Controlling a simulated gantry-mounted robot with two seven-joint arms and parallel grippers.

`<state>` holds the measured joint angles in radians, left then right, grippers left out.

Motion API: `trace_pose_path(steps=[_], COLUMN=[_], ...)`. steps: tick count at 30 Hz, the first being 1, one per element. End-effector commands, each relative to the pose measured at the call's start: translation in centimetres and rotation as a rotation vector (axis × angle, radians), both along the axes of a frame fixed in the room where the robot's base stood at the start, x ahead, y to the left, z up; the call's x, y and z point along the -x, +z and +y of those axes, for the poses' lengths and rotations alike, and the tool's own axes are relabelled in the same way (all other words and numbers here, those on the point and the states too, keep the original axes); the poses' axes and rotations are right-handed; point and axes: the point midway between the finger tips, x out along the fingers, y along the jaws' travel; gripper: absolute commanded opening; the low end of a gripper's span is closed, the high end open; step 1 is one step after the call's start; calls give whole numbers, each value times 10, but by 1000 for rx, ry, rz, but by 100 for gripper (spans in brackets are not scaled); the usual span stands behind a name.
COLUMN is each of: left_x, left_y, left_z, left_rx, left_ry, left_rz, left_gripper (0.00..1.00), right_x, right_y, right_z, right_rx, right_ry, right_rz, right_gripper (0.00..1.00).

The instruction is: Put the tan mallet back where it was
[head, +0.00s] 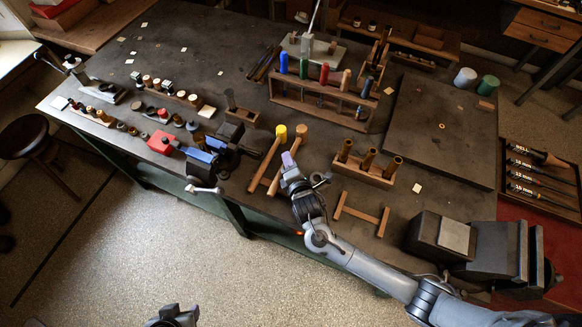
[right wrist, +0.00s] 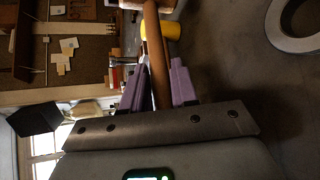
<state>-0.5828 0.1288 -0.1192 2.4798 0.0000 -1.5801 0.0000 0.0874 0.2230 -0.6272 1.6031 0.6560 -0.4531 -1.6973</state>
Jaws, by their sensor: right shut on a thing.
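The tan mallet (head: 301,131) is at the front edge of the bench, head toward the back and handle slanting down to the left. My right gripper (head: 288,160) is shut on its handle. In the right wrist view the brown handle (right wrist: 158,70) runs between the purple fingers (right wrist: 160,88), and part of a tan head shows at the top edge. A yellow-headed mallet (head: 281,132) lies just left of it, nearly parallel; its yellow head (right wrist: 173,31) also shows in the wrist view. I cannot tell whether the tan mallet touches the bench. My left gripper (head: 172,316) is partly in view at the bottom edge.
A wooden H-shaped frame (head: 361,214) stands to the right, empty. Behind it is a block with brown pegs (head: 367,167). A rack of coloured-handled tools (head: 320,95) stands farther back. A blue vise (head: 207,160) is at the left, a large dark vise (head: 475,245) at the right.

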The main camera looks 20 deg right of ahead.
Motion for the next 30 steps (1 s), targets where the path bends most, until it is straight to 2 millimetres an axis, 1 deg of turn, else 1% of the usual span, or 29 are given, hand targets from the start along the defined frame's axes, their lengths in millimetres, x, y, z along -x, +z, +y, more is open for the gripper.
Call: trace_pose_path(steps=[5, 9, 12, 15, 25, 26, 27, 30], left_x=[0, -1, -1, -1, -1, -1, -1, -1], left_y=[-1, -3, -4, -4, -5, -5, -5, -5], left_z=[-1, -3, -4, -4, -3, -2, -2, -1], left_rx=[4, 11, 15, 15, 10, 10, 7, 4], left_ry=[3, 7, 9, 9, 5, 4, 4, 1], left_rz=[-1, -3, -4, -4, -4, -4, -4, -3], left_gripper=[43, 43, 43, 43, 43, 43, 43, 43], right_x=[-1, -1, -1, -1, -1, 0, 0, 0], right_y=[-10, -27, -37, -41, -42, -43, -43, -43], right_z=[0, 0, 0, 0, 0, 0, 0, 0], right_rx=[-1, -1, -2, -2, -1, -1, -1, -1], right_ry=[0, -1, 0, 1, 1, 1, 1, 1], right_rz=[-3, -2, -2, -4, -4, 0, -1, -1], right_gripper=[0, 0, 0, 0, 0, 33, 39, 39])
